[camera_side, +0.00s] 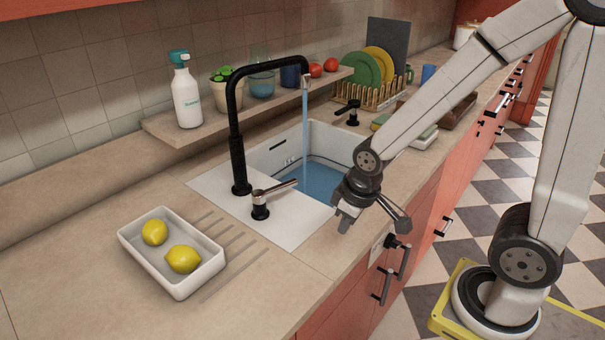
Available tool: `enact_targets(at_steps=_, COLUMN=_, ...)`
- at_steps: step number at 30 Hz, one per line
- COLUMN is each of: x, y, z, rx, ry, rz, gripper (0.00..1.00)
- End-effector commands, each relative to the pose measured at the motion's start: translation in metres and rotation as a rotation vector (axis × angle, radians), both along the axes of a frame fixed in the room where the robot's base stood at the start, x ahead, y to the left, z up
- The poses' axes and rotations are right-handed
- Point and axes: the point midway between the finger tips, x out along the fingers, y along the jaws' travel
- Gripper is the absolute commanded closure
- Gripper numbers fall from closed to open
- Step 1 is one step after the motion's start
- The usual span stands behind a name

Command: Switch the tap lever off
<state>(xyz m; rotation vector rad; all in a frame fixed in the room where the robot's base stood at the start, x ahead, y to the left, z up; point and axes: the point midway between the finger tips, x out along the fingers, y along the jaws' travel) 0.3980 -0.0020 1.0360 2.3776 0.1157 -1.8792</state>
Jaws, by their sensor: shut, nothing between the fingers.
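The black tap (237,130) stands at the sink's near left, its spout arching over the basin. A stream of water (305,130) falls from the spout into the sink (275,157), where blue water stands. The tap lever (276,190) is a short metal handle on a separate black base (260,207) in front of the tap. It points right, over the sink's edge. My gripper (344,222) is shut and empty, right of the lever and apart from it, near the counter's front edge and pointing down.
A white tray with two lemons (171,284) lies on the counter at front left. A shelf (180,137) behind holds a spray bottle (186,97), a plant and tomatoes. A dish rack (372,97) with plates stands beyond the sink. Counter between tray and sink is clear.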

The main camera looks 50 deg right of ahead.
Motion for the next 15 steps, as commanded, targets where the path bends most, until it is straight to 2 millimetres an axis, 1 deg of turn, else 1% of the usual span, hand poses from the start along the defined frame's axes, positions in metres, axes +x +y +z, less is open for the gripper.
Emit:
enact_targets(at_steps=3, x=-0.0048, y=0.0013, z=-0.0017, rx=0.026, ry=0.001, rz=-0.086, gripper=1.0)
enact_targets(at_steps=6, x=-0.0065, y=0.0018, z=-0.0024, rx=0.037, ry=0.002, rz=-0.121, gripper=1.0)
enact_targets(at_steps=11, x=-0.0064, y=0.0018, z=-0.0025, rx=0.039, ry=0.001, rz=-0.131, gripper=1.0)
enact_targets(at_steps=15, x=0.0005, y=0.0007, z=-0.0005, rx=0.039, ry=-0.001, rz=-0.136, gripper=1.0)
